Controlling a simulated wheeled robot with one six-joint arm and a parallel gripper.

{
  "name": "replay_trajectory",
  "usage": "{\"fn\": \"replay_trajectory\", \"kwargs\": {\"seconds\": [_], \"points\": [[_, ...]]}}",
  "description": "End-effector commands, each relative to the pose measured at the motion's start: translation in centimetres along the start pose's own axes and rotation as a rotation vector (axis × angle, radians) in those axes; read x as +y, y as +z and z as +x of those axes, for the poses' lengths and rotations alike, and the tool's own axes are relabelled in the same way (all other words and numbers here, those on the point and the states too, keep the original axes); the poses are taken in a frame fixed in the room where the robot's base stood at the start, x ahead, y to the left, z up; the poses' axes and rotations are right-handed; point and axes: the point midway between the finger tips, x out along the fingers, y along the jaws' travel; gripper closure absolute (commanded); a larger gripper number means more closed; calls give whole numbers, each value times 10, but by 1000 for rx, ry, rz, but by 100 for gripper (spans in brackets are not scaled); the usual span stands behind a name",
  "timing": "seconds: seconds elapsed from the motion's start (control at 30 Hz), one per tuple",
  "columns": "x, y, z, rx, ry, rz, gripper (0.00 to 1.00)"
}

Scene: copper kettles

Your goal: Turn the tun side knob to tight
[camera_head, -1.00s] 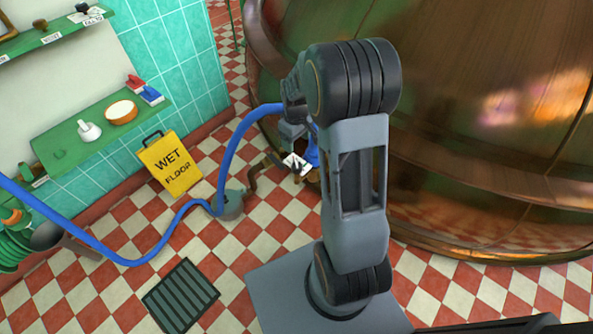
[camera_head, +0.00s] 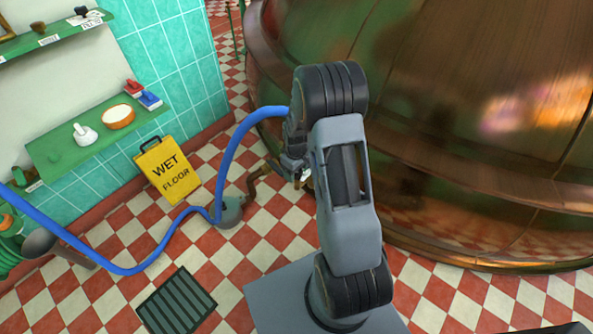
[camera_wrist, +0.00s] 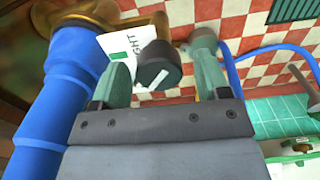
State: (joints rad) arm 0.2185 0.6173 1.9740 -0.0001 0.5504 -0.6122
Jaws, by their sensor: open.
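The dark round knob (camera_wrist: 158,66) shows in the wrist view between the two fingers of my gripper (camera_wrist: 161,74), with a gap on each side. My gripper is open and holds nothing. A white card (camera_wrist: 112,44) with a green mark and lettering ending in "GHT" is behind the left finger, partly hidden. In the head view my gripper (camera_head: 294,172) is low beside the big copper tun (camera_head: 450,110). The knob cannot be made out there, and my arm hides much of that spot.
A thick blue pipe (camera_wrist: 72,85) stands close left of my gripper in the wrist view. A blue hose (camera_head: 228,160) loops across the tiled floor. A yellow wet-floor sign (camera_head: 166,170) stands left, below a green shelf (camera_head: 60,150). A floor drain (camera_head: 176,302) lies in front.

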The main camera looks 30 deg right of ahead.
Motion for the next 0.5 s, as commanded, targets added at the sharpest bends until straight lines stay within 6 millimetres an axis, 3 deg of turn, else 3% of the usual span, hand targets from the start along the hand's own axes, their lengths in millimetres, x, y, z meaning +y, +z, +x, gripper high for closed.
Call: {"fn": "replay_trajectory", "kwargs": {"seconds": [0.27, 0.5], "points": [[0, 0, 1, 0, 0, 0, 31], [0, 0, 1, 0, 0, 0, 52]]}}
